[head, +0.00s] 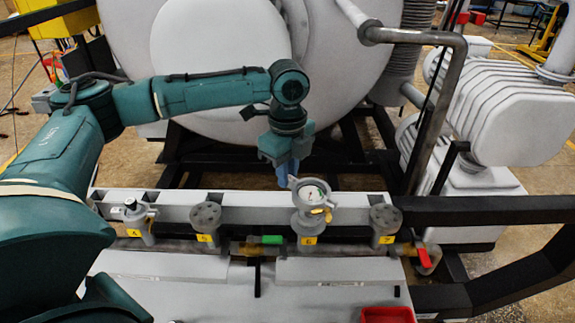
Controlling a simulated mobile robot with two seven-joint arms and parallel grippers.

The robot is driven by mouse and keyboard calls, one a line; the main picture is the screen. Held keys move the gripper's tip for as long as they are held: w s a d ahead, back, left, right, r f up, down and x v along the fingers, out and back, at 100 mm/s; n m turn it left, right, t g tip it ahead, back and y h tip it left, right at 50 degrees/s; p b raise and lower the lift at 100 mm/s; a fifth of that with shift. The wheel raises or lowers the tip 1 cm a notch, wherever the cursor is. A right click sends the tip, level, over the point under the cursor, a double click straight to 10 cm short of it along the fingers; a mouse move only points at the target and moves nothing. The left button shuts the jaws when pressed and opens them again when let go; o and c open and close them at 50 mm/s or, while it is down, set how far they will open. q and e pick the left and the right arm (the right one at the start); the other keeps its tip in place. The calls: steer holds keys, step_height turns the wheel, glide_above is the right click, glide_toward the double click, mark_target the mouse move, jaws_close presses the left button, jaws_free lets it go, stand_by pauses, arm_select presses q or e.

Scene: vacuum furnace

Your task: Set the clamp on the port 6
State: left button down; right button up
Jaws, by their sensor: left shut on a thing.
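Port 6 (308,228) is a grey stub with a yellow label on the manifold, with a round, pale-faced gauge (309,195) on top of it. My left gripper (288,178) reaches in from the left and points down with its blue fingers just behind and left of the gauge. It is shut on a small light-grey piece, apparently the clamp (293,183), at the gauge's upper left edge. The gauge and fingers hide most of it, so I cannot tell whether it sits around the joint. My right gripper is out of view.
Port 4 (134,212) carries a capped fitting; port 5 (206,216) and port 7 (385,218) show bare flanges with bolt holes. A green-handled valve (271,239) and a red-handled valve (422,257) are on the pipe below. A red bin (387,315) is at the front.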

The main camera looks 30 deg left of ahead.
arm_select(q)
steer(key=shift+f+b, duration=0.3)
steer(key=shift+f, duration=1.5)
step_height(320, 180, down, 3)
steer(key=b, duration=0.3)
steer(key=shift+f, duration=0.15)
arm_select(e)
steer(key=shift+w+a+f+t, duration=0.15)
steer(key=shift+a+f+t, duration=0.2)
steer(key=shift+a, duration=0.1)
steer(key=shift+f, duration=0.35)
